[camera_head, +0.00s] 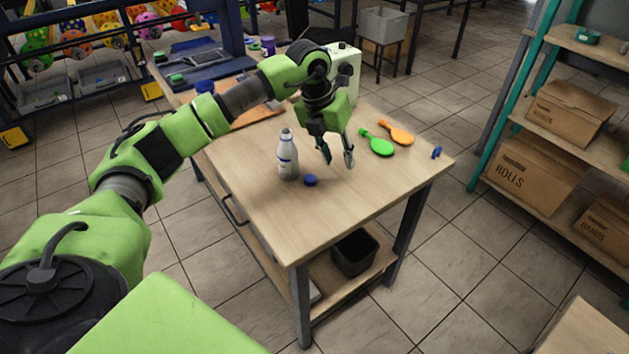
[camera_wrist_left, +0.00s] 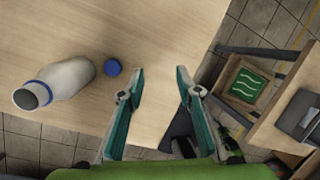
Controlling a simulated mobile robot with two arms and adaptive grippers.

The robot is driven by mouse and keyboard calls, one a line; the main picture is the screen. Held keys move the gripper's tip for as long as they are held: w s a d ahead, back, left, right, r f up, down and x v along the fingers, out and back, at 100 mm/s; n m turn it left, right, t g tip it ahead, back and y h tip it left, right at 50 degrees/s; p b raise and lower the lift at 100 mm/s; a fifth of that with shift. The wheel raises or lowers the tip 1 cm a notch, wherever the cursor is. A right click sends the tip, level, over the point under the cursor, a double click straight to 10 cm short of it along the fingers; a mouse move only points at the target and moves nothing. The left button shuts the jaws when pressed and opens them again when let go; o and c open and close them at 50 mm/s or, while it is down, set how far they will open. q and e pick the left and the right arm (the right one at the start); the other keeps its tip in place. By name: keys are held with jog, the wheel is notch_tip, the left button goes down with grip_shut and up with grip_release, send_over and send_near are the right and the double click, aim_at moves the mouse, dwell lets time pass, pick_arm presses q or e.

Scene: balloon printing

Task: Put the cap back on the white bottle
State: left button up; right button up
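The white bottle (camera_head: 288,158) stands upright and uncapped on the wooden table. In the left wrist view, the bottle (camera_wrist_left: 68,79) shows its dark open mouth. The blue cap (camera_head: 310,180) lies on the tabletop close to the bottle's base, and it also shows in the left wrist view (camera_wrist_left: 113,68). My left gripper (camera_head: 337,161) points down over the table, to the right of the bottle and cap. In the left wrist view its fingers (camera_wrist_left: 160,75) are spread with nothing between them. My right gripper is not in view.
The table (camera_head: 375,195) has clear room at its front. A green paddle-shaped item (camera_head: 378,143) and an orange one (camera_head: 397,132) lie right of my gripper. A white machine (camera_head: 346,75) stands behind it. A shelf with cardboard boxes (camera_head: 533,170) is at the right.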

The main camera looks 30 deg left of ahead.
pick_arm(q)
jog(key=s+a+r+n+g+y, duration=0.1)
jog(key=s+a+r+n+y, duration=0.1)
jog(key=a, duration=0.5)
notch_tip(320, 180, up, 2)
jog(key=shift+n+y, duration=0.3)
jog(key=shift+n, duration=0.3)
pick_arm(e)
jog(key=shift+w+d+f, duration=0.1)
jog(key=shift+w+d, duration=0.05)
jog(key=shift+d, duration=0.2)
pick_arm(q)
send_over(310, 178)
jog(key=f, duration=0.5)
jog(key=s+f, duration=0.1)
jog(key=f, duration=0.2)
jog(key=shift+d+f, duration=0.15)
jog(key=shift+f, duration=0.15)
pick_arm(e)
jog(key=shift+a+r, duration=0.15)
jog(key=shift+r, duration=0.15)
pick_arm(q)
jog(key=shift+w+f+p, duration=0.2)
jog(key=shift+f+p, duration=0.25)
jog(key=shift+f, duration=0.85)
jog(key=shift+w+f+p, duration=0.2)
jog(key=shift+f+p, duration=0.2)
jog(key=shift+f, duration=0.9)
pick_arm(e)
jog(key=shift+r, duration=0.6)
